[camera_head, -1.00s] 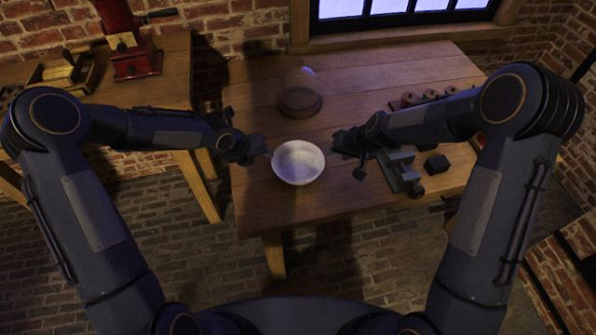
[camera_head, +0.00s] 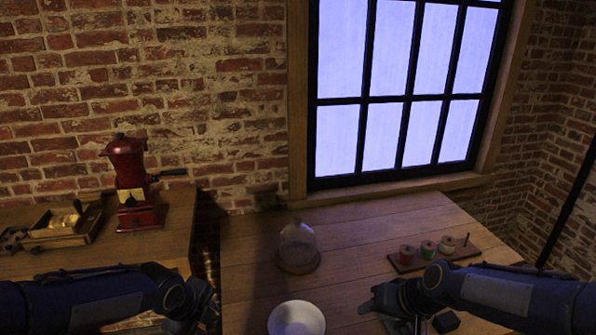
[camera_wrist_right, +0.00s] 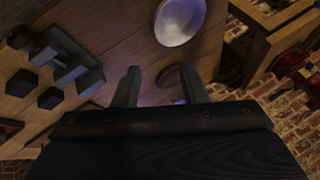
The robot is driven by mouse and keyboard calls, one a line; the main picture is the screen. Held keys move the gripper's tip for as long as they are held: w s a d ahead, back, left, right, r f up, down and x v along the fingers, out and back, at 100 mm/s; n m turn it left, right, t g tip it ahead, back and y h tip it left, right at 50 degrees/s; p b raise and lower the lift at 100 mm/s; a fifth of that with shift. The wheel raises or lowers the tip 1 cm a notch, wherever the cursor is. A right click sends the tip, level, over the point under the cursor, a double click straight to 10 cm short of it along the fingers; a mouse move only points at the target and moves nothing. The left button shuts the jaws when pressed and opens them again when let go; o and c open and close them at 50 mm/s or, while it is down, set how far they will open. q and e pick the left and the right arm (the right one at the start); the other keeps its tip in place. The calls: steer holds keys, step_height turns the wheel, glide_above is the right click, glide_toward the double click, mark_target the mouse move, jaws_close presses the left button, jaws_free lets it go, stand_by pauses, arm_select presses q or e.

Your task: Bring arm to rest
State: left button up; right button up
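My right gripper (camera_head: 370,305) is at the lower right of the head view, just right of a white bowl (camera_head: 297,318) and apart from it. In the right wrist view the two fingers of my right gripper (camera_wrist_right: 161,76) stand apart with nothing held between them; the white bowl (camera_wrist_right: 180,18) lies beyond them. My left gripper (camera_head: 208,302) is at the lower left of the head view, left of the bowl; its fingers are too dark and cut off to read.
A glass dome on a dark base (camera_head: 298,250) stands behind the bowl on the wooden table (camera_head: 370,225). A red grinder (camera_head: 133,190) stands on the left table.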

arm_select(q)
steer(key=s+r+n+h, duration=0.1)
steer(key=s+r+n, duration=0.3)
steer(key=s+n, duration=0.7)
steer(key=s+r+n+h, duration=0.1)
steer(key=s+r+n, duration=0.2)
steer(key=s+n, duration=0.9)
steer(key=shift+s+a+r+n+t, duration=0.15)
steer(key=shift+r+n+t, duration=0.25)
steer(key=shift+n, duration=0.1)
arm_select(e)
steer(key=s+d+r, duration=0.2)
steer(key=s, duration=0.9)
steer(key=s+d+r, duration=0.1)
steer(key=s+r, duration=0.2)
steer(key=s, duration=0.9)
steer(key=shift+d+r+m+t+h, duration=0.15)
steer(key=shift+d+m+t+h, duration=0.15)
steer(key=shift+d+h, duration=0.1)
steer(key=shift+s, duration=0.1)
